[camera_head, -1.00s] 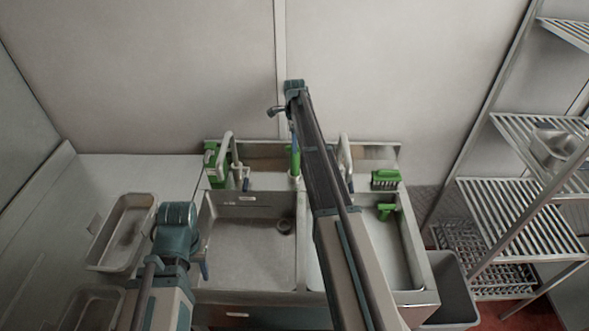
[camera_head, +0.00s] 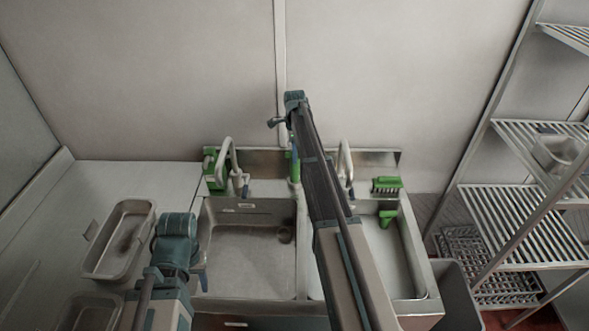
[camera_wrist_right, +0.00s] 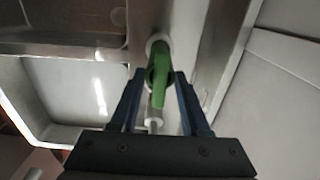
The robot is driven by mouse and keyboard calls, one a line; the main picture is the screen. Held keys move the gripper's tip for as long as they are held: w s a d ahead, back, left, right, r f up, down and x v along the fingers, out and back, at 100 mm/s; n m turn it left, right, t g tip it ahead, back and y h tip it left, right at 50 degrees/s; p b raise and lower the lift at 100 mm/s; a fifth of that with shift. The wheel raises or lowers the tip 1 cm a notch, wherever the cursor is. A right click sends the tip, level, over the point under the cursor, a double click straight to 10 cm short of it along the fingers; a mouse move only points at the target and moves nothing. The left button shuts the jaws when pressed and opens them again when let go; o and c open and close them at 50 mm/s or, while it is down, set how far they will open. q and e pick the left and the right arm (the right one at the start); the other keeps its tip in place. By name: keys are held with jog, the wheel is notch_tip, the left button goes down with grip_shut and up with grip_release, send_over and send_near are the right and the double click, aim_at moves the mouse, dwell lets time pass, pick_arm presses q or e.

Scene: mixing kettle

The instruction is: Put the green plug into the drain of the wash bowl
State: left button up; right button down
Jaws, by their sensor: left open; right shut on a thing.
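The green plug (camera_head: 294,165) stands upright at the back of the sink, between the two bowls. In the right wrist view the plug (camera_wrist_right: 161,65) lies between the blue fingers of my right gripper (camera_wrist_right: 160,78), which is shut on it. My right arm hides most of that gripper in the head view. The left bowl (camera_head: 240,262) has a dark round drain (camera_head: 286,234) near its back right corner, with nothing seen in it. I cannot tell which bowl is the wash bowl. My left gripper (camera_head: 203,278) is open over the left bowl's left edge, mostly hidden.
Two taps (camera_head: 228,160) rise behind the bowls. A green brush (camera_head: 386,185) is at the back right, and another green object (camera_head: 388,217) is in the right bowl (camera_head: 400,265). A metal tray (camera_head: 120,240) lies on the left counter. A wire shelf (camera_head: 520,225) stands right.

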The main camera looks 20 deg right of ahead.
jog(key=shift+r+p, duration=3.5)
jog(key=shift+r, duration=0.1)
jog(key=shift+f, duration=0.1)
jog(key=shift+s, duration=0.1)
